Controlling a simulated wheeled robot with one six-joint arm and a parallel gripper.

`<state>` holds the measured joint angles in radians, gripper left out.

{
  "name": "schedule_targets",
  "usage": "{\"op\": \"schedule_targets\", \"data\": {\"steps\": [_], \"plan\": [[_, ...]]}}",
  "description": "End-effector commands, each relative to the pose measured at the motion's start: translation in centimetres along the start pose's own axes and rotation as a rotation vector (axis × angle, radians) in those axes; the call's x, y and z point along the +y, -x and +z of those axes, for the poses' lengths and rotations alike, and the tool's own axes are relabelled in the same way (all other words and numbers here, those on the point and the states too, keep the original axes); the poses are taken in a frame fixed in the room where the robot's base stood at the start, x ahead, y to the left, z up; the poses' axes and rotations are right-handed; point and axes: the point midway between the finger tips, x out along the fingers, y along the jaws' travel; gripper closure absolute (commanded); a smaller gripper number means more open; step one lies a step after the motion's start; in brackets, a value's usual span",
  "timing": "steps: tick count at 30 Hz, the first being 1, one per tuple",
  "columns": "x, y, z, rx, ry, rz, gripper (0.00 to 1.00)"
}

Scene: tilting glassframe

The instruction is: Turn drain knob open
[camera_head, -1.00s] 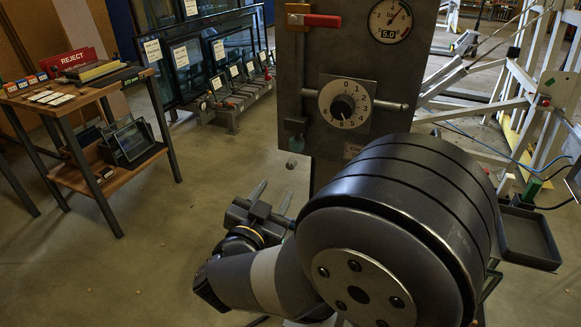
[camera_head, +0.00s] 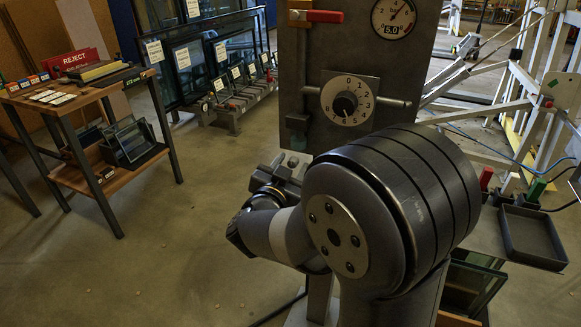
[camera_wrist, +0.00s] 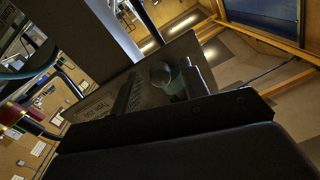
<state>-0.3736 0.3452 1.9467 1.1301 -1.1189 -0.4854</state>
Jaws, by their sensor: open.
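A small round grey-green knob (camera_wrist: 176,82) on a dark panel shows in the wrist view. It looks like the drain knob, though the panel lettering is too blurred to read surely. My gripper (camera_wrist: 164,88) is open, with a dark finger on either side of this knob. Contact cannot be told. In the head view my gripper (camera_head: 285,166) is at the lower left edge of the grey panel (camera_head: 322,85), partly hidden by my own arm. The knob is mostly hidden there.
A numbered dial (camera_head: 348,101) with a black knob, a red-handled valve (camera_head: 316,16) and a pressure gauge (camera_head: 393,18) are on the panel. A wooden shelf cart (camera_head: 90,120) stands left. A black tray (camera_head: 532,236) lies right.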

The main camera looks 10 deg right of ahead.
Motion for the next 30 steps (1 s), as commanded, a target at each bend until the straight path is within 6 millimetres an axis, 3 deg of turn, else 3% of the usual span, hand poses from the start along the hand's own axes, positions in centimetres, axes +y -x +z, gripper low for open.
{"op": "schedule_targets", "data": {"steps": [2,18,30], "plan": [[-0.01,0.02,0.0,0.0,0.0,0.0,0.57],[-0.01,0.05,-0.01,0.0,0.0,0.0,1.0],[0.07,0.06,0.19,0.005,-0.08,-0.001,1.0]]}}
